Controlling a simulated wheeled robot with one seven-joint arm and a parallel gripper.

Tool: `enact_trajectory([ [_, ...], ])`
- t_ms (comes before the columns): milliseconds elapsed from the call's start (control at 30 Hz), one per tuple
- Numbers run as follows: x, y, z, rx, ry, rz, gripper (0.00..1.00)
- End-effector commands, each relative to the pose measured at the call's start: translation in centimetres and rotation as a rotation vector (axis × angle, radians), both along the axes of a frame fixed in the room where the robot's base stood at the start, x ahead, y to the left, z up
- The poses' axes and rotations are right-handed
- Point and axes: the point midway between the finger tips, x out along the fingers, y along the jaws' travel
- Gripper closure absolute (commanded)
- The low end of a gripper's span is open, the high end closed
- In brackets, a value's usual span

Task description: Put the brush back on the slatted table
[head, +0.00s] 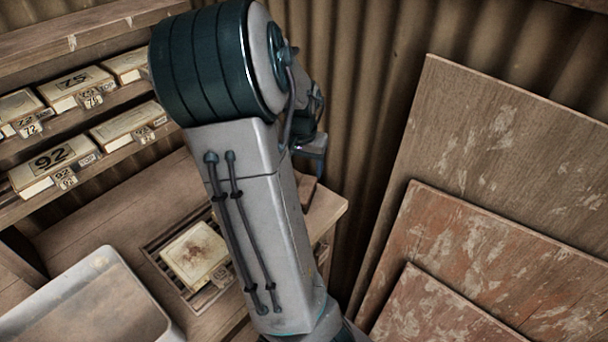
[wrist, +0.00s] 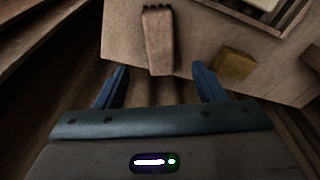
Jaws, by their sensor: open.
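In the wrist view, a brown wooden brush (wrist: 158,42) with a notched far end lies on the wooden table top, its near end by the table's edge. My gripper (wrist: 160,82) is open, its two blue fingers apart and empty, just short of the brush's near end. The brush lies between the lines of the fingers, and nothing shows touching it. The table (head: 100,215) has an inset slatted part with a pale, stained tile on it in the head view. My arm hides much of the table's right side there.
A yellowish block (wrist: 234,64) lies right of the brush. A pale tray (head: 90,295) stands at the table's left. Shelves (head: 150,140) with numbered tile boxes are behind. Large worn boards (head: 500,180) lean at the right, against a corrugated wall (head: 375,60).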

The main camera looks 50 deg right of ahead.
Motion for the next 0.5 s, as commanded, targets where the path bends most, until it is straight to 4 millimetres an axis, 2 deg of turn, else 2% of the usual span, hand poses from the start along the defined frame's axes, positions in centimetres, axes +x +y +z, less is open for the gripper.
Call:
enact_trajectory([
  [100, -0.1, 0.1, 1.0, -0.001, 0.000, 0.001, 0.37],
  [333, 0.1, 0.8, 1.3, 0.009, -0.005, 0.017, 0.37],
  [433, 0.7, 3.4, 1.7, 0.040, -0.025, 0.086, 0.37],
  [500, 1.2, 6.3, 2.3, 0.069, -0.046, 0.168, 0.37],
])
